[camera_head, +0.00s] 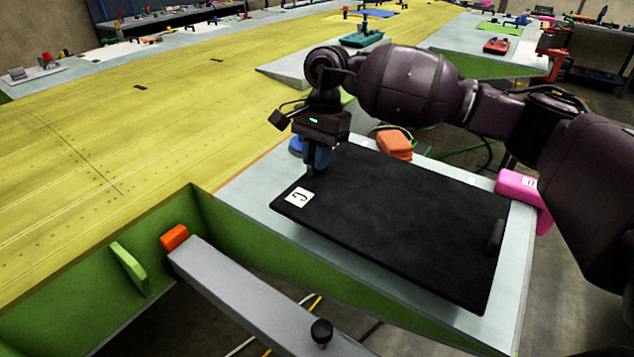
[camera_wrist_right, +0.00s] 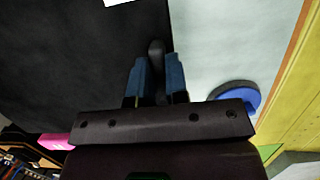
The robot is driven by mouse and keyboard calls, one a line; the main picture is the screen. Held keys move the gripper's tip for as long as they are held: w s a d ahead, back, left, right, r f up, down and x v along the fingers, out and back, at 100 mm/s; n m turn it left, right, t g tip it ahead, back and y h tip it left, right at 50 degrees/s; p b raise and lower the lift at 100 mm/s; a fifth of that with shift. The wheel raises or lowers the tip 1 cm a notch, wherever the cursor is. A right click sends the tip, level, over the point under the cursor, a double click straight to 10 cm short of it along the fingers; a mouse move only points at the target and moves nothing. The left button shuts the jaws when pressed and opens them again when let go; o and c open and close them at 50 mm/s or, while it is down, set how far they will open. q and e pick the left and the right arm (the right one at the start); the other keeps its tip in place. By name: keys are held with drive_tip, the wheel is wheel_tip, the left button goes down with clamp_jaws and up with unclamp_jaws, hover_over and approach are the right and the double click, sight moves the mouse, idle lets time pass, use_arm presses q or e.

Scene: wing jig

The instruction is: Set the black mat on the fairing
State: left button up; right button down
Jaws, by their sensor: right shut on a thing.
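The black mat (camera_head: 400,220) is a flat dark rectangle with a white label (camera_head: 299,198) near its left corner and a dark handle (camera_head: 495,237) at its right end. It lies over the pale grey fairing (camera_head: 245,190), whose surface shows around it. I cannot tell whether the mat touches the fairing or is slightly above it. My right gripper (camera_head: 317,168) is at the mat's far left edge, shut on a dark handle there. The right wrist view shows the fingers (camera_wrist_right: 156,80) around this handle (camera_wrist_right: 156,50), with the mat (camera_wrist_right: 70,60) beside it. My left gripper is out of view.
An orange block (camera_head: 395,143) and a pink object (camera_head: 520,187) are beyond the mat. A blue round thing (camera_wrist_right: 235,94) sits near the gripper. A grey beam with an orange end (camera_head: 174,237) is in front. The yellow wing skin (camera_head: 120,130) is clear at left.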

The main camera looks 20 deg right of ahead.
sight(317, 179)
drive_tip(key=x, duration=0.2)
drive_tip(key=b+x, duration=0.1)
drive_tip(key=d+b+x, duration=0.1)
drive_tip(key=x, duration=0.1)
drive_tip(key=shift+w+f, duration=0.4)
drive_tip(key=shift+r, duration=0.1)
drive_tip(key=c, duration=1.1)
unclamp_jaws()
